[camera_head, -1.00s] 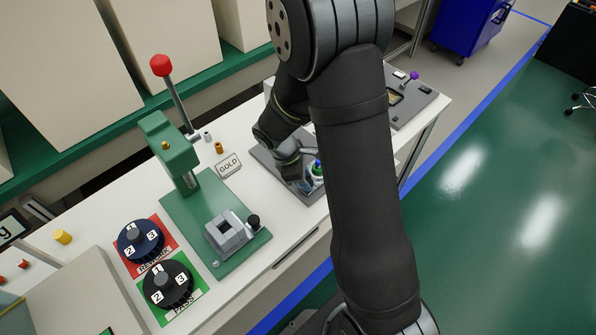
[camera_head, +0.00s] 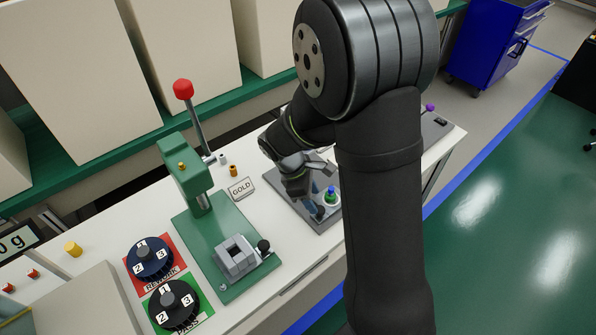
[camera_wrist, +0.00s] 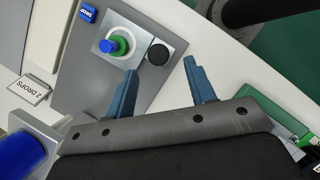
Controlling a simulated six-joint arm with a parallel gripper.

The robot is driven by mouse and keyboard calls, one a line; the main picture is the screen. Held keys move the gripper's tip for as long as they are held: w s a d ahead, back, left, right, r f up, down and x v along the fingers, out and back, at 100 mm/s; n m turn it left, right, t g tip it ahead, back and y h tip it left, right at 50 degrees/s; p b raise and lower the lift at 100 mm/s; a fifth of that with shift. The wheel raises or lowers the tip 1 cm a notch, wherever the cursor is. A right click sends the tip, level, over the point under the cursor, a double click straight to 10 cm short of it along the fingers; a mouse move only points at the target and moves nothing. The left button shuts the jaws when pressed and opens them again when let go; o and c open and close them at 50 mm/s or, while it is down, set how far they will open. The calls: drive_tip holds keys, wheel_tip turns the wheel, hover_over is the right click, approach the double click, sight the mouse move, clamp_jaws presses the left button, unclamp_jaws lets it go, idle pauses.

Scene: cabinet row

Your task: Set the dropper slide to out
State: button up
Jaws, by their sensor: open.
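The dropper slide (camera_wrist: 128,28) is a light metal plate on a grey base (camera_wrist: 83,70). It carries a dropper with a blue top and green ring (camera_wrist: 115,45) and a round black knob (camera_wrist: 158,54) at its right end. In the head view the dropper (camera_head: 331,195) shows beside my gripper (camera_head: 318,208), which hides much of the base. In the wrist view my gripper (camera_wrist: 160,67) is open, with the black knob just beyond and between its blue fingertips. I see no clear contact. A blue label (camera_wrist: 87,13) lies on the base; its word is hard to read.
A "2 DROPS" card (camera_wrist: 31,90) and a blue cylinder (camera_wrist: 18,158) are to the left in the wrist view. A green press (camera_head: 190,178) with a red-knobbed lever, a GOLD card (camera_head: 241,188) and two black dials (camera_head: 150,258) stand left of my arm.

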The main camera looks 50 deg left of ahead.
sight(319, 209)
drive_tip(key=v, duration=1.2)
drive_tip(key=shift+r, duration=0.15)
drive_tip(key=x, duration=1.7)
drive_tip(key=shift+a+f, duration=0.1)
drive_tip(key=shift+f, duration=0.2)
drive_tip(key=shift+a, duration=0.15)
drive_tip(key=shift+r, duration=0.1)
drive_tip(key=shift+o, duration=0.2)
